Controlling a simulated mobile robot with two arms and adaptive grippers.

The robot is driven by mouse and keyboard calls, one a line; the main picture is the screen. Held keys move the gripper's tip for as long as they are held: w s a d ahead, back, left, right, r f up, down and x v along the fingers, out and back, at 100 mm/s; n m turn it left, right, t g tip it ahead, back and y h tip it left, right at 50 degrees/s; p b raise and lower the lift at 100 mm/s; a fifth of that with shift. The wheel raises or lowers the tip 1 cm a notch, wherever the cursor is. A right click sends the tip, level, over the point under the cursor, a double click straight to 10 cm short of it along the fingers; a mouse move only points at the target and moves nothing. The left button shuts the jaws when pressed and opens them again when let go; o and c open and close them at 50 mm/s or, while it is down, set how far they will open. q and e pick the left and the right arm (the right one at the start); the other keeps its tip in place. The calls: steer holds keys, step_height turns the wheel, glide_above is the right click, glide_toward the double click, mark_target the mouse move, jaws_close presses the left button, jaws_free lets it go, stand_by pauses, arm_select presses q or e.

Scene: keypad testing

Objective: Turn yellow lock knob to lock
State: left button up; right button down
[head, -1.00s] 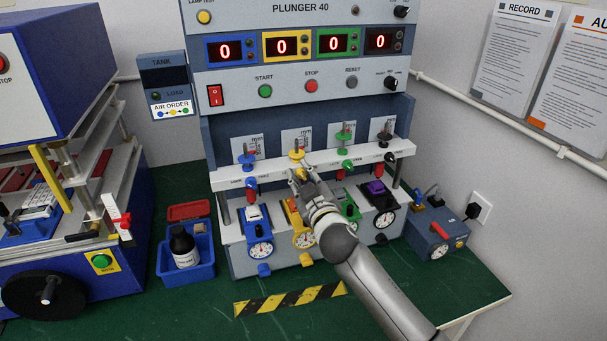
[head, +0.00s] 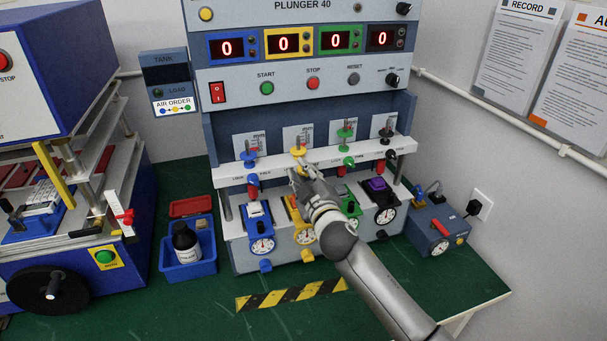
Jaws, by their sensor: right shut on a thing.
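The yellow station is the second from the left on the test machine. Its yellow plunger top (head: 299,153) stands above the white bar (head: 337,157), and its yellow block and gauge (head: 304,236) sit below. My right gripper (head: 297,174) is at the underside of the bar, just below the yellow plunger. It is shut on what appears to be the yellow lock knob, which the fingers hide. Its lock position cannot be read. My left gripper is not in view.
The green table is clear in front, around the striped strip (head: 290,294).

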steer(key=c, duration=1.3)
jaws_free()
steer(key=shift+c, duration=0.2)
steer(key=v, duration=1.2)
